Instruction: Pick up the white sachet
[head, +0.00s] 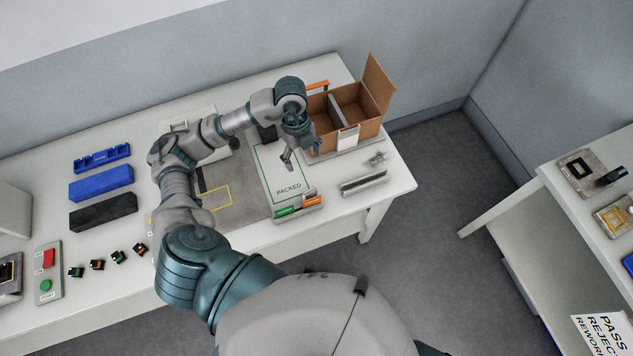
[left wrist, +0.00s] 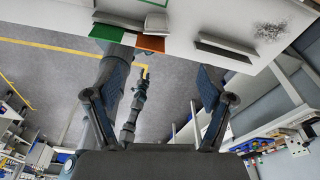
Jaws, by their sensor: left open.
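A small white rectangle (head: 348,138) shows at the front of the open cardboard box (head: 372,129); I cannot tell whether it is the white sachet or a label. My left gripper (head: 300,153) is left of that rectangle, above the green-outlined PACKED area (head: 289,188). In the left wrist view, the left gripper (left wrist: 162,82) has its fingers wide apart, with nothing between them.
Blue and black blocks (head: 101,184) stand at the left. Floor separates the table from the right bench (head: 560,200).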

